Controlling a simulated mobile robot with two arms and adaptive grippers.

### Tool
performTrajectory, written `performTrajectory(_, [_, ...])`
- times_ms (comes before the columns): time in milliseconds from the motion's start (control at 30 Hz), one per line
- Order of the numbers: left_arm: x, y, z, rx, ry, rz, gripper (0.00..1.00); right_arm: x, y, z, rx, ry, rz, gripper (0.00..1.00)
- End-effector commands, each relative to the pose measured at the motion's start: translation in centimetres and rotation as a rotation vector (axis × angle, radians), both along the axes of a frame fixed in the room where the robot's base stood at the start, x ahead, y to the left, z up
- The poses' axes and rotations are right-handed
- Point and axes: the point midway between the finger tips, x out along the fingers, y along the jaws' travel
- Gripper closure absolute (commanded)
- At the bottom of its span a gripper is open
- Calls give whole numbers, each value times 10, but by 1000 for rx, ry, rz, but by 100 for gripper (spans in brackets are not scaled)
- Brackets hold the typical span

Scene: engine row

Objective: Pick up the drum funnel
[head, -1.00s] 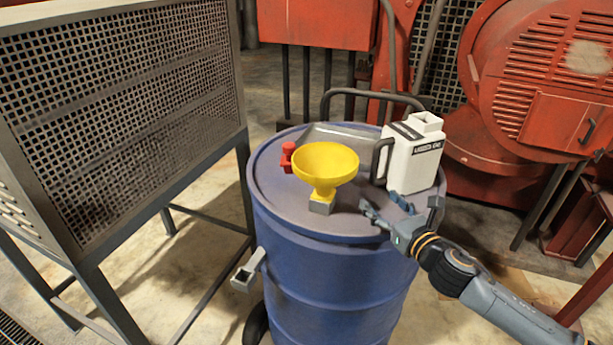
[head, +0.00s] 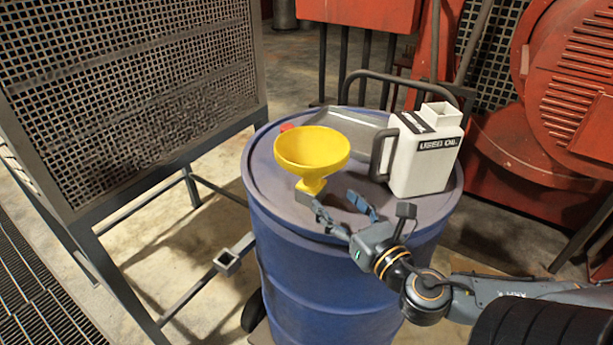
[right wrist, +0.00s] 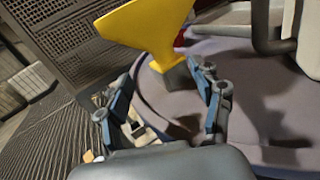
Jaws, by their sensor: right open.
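The yellow drum funnel (head: 312,148) stands upright, wide mouth up, on the lid of the blue drum (head: 325,285). Its narrow lower end shows above a small grey block at its foot. My right gripper (head: 333,198) is open and empty, low over the drum lid, just in front and to the right of the funnel's foot. In the right wrist view the funnel (right wrist: 148,30) is just beyond the open fingers (right wrist: 160,75), its grey foot close to the right-hand fingertip. I cannot tell whether they touch. My left gripper is not in view.
A white used-oil jug (head: 425,155) stands right of the funnel on the lid. A grey metal tray (head: 352,122) and a partly hidden red part (head: 287,127) are behind it. A mesh-sided metal frame (head: 130,90) stands left, red machinery (head: 575,90) at the right.

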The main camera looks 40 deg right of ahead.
Motion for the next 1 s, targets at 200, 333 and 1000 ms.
performTrajectory(200, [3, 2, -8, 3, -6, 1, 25, 26, -2, 0, -1, -3, 0, 34])
performTrajectory(333, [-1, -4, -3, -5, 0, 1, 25, 39, -4, 1, 1, -1, -4, 34])
performTrajectory(1000, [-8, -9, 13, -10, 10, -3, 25, 85, -3, 1, 3, 0, -3, 34])
